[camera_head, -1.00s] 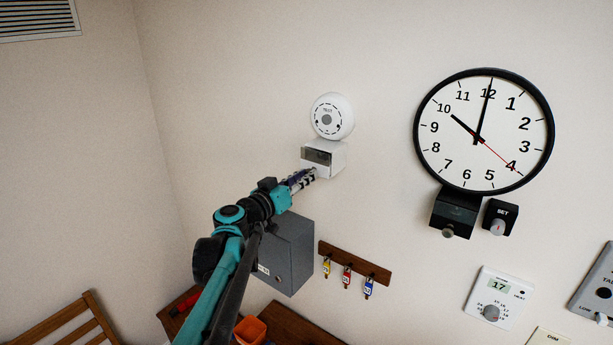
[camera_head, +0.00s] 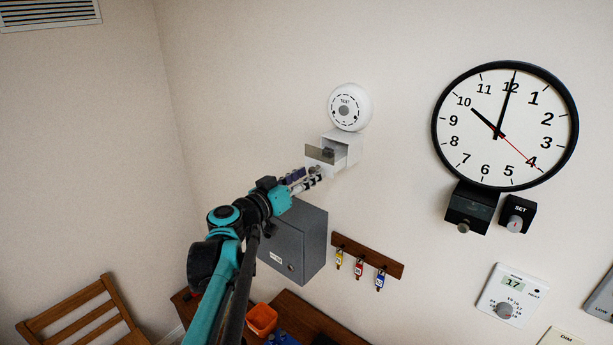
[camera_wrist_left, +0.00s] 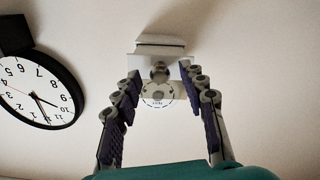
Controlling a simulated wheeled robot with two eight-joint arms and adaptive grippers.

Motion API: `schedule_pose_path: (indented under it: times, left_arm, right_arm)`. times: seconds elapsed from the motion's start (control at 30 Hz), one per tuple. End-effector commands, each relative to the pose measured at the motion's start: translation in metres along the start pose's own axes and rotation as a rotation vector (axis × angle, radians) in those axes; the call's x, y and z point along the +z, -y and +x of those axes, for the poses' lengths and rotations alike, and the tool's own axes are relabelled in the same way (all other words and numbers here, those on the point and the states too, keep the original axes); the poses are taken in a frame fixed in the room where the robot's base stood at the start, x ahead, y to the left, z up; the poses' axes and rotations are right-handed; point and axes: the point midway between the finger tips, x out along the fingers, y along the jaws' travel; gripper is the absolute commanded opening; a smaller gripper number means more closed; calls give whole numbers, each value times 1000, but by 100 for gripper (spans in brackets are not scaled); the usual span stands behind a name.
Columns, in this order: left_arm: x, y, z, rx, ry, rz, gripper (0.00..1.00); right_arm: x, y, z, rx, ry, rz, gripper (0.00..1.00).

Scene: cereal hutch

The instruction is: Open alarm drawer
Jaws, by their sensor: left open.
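The white round alarm (camera_head: 349,107) with a TEST button is on the wall, with its white drawer housing (camera_head: 347,148) directly below. The drawer's smoky see-through front (camera_head: 321,154) stands out from the housing, so the drawer is at least partly open. My left gripper (camera_head: 314,177) is just below and in front of the drawer. In the left wrist view, its fingers (camera_wrist_left: 160,78) are spread on either side of a small round knob (camera_wrist_left: 159,72), with gaps visible between. Whether a finger touches the drawer is unclear. My right gripper is not in view.
A grey box (camera_head: 298,242) and a key rack (camera_head: 367,256) are below the alarm. A large clock (camera_head: 505,126) hangs to the right, with small black boxes under it. A thermostat (camera_head: 510,294) is lower right. The wall left of the alarm is clear.

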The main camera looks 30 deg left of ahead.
Motion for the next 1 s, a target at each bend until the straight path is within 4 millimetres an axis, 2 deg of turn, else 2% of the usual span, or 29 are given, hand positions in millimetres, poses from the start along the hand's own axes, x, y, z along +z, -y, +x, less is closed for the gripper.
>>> schedule_pose_path:
  times: [0.4, 0.5, 1.0]
  left_arm:
    - [0, 1, -62, -4, -1, 0, 42]
    - [0, 1, -71, -2, -1, 0, 42]
    - [0, 0, -75, -1, -1, 0, 42]
  right_arm:
    - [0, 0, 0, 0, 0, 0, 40]
    - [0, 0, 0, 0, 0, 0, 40]
    - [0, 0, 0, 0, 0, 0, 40]
